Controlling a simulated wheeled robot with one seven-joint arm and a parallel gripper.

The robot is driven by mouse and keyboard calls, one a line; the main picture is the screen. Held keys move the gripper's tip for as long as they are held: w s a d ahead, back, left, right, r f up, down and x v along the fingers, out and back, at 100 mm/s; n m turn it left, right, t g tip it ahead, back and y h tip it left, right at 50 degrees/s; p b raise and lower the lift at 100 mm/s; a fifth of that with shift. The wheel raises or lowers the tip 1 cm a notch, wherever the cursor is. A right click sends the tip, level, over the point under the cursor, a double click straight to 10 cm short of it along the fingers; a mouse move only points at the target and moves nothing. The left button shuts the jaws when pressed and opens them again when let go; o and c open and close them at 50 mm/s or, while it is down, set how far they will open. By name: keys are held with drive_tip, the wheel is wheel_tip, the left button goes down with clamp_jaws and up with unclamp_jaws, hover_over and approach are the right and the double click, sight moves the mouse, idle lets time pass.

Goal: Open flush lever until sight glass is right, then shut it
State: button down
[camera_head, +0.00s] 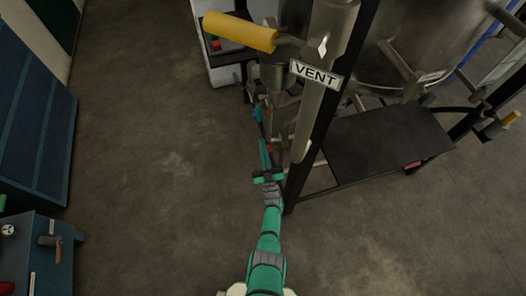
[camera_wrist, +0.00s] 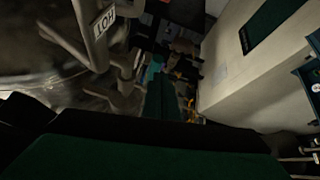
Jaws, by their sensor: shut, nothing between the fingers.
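My gripper (camera_head: 264,146) is at the end of my green arm, low beside the vent pipe, and looks shut and empty. Its dark green finger (camera_wrist: 162,98) shows in the wrist view. A small teal part (camera_head: 257,114) lies just beyond the fingertips, and a teal part (camera_wrist: 153,70) also shows ahead in the wrist view. I cannot tell whether it is the flush lever or whether the gripper touches it. No label marks a flush lever, and I cannot make out the sight glass.
A pipe labelled VENT (camera_head: 316,75) with a yellow handle (camera_head: 240,31) stands close above my gripper. A dark platform (camera_head: 385,143) and steel vessel (camera_head: 420,35) are at right. Floor at left (camera_head: 150,150) is clear.

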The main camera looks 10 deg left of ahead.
wheel_tip(320, 180, down, 3)
drive_tip(key=shift+s+r, duration=0.1)
drive_tip(key=shift+r, duration=0.05)
drive_tip(key=shift+s+d+f, duration=0.1)
drive_tip(key=shift+s+f, duration=0.1)
drive_tip(key=shift+s, duration=0.05)
idle(1.2)
